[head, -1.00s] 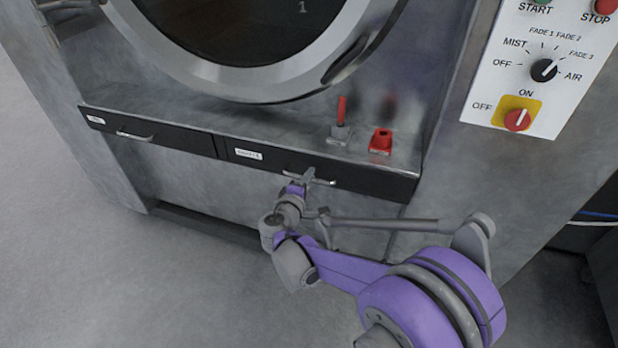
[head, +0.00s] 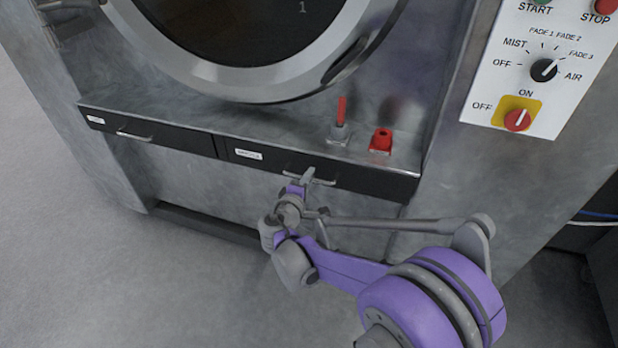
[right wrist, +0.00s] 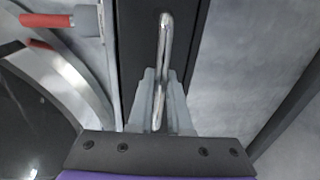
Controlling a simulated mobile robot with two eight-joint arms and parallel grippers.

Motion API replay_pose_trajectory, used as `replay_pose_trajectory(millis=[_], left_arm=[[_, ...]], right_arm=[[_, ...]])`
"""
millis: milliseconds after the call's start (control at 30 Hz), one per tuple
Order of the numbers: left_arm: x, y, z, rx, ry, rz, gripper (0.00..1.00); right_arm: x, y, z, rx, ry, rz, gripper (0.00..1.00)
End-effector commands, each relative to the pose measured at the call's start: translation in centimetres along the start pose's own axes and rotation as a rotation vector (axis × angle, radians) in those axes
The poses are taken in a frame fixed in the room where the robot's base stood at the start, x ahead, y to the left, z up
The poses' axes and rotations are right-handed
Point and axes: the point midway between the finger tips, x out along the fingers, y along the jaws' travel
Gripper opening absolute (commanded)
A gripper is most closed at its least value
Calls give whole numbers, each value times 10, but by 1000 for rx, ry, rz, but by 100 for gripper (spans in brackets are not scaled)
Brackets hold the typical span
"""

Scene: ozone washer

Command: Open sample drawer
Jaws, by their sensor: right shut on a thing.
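The sample drawer (head: 360,180) is the right one of two black drawers under the machine's ledge. It carries a small white label and a metal bar handle (head: 322,182), and its front looks flush with the machine. My right gripper (head: 308,176) is at this handle. In the right wrist view the handle (right wrist: 164,50) runs upright between the two fingers of my right gripper (right wrist: 160,100), which are shut on it. My left gripper is not in view.
The left black drawer (head: 150,136) has its own handle. A red-handled lever (head: 341,118) and a red knob (head: 381,141) stand on the ledge above the drawer. A round door (head: 250,80) is above, and a control panel (head: 530,65) is at the right. The floor in front is clear.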

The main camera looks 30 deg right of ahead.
Motion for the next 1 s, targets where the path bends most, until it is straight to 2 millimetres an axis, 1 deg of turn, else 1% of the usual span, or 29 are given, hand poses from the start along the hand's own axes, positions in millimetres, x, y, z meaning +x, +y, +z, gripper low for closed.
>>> replay_pose_trajectory(millis=[433, 533, 567, 667, 800, 900, 1000], left_arm=[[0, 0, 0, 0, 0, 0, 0], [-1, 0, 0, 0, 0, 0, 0], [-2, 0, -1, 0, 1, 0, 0], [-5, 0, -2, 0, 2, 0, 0], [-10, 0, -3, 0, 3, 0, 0], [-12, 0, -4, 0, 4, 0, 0], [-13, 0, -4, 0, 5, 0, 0]], right_arm=[[0, 0, 0, 0, 1, 0, 0], [-8, -2, -1, 0, 3, 0, 0], [-14, -2, -2, 0, 3, -1, 0], [-38, -7, -2, 0, 6, -1, 0], [-80, -16, -3, 0, 9, -2, 0], [-107, -22, -3, 0, 8, -2, 0], [-127, -26, -2, 0, 7, -1, 0]])
